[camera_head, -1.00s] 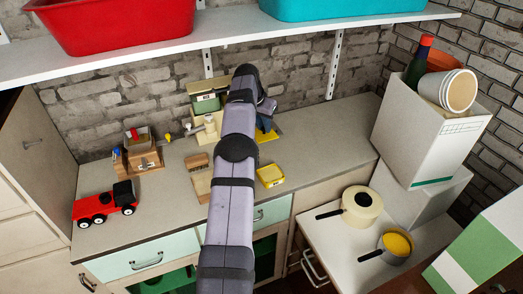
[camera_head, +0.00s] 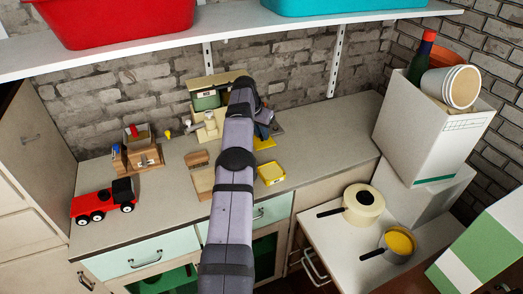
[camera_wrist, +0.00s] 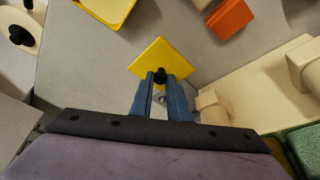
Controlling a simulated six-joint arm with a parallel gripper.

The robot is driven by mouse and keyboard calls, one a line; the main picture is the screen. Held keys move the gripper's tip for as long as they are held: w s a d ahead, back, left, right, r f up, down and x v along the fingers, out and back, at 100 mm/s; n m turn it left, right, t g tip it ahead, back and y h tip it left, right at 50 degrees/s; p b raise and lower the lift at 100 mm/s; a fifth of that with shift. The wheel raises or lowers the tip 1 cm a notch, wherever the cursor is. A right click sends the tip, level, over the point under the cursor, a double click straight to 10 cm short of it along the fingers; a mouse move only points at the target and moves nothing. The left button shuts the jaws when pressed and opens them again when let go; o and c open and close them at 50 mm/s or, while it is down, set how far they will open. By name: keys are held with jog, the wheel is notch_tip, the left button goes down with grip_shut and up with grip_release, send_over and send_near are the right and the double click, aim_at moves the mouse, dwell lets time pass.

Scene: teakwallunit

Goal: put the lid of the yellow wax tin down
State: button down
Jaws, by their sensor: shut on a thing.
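My gripper (camera_wrist: 161,82) is shut on the black knob of a square yellow lid (camera_wrist: 150,58), which sits just beyond the fingertips in the wrist view. In the head view, part of the yellow lid (camera_head: 264,142) shows beside my arm, low over the back of the counter; I cannot tell if it touches. My gripper (camera_head: 263,131) is partly hidden there. The open yellow tin (camera_head: 271,174) stands on the counter near its front edge, nearer the camera than the lid. Its corner (camera_wrist: 103,8) also shows at the top of the wrist view.
A cream stand (camera_wrist: 258,92) and a green thing (camera_wrist: 305,145) are close on the right in the wrist view. An orange block (camera_wrist: 230,18) lies beyond the lid. The counter (camera_head: 325,135) is clear to the right. A white shelf (camera_head: 300,35) hangs above.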

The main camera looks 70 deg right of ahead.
aim_at(261, 142)
jog(key=shift+f, duration=0.7)
jog(key=shift+f+p, duration=0.75)
jog(key=shift+f, duration=1.35)
jog(key=shift+f, duration=0.15)
jog(key=c, duration=1.7)
grip_release()
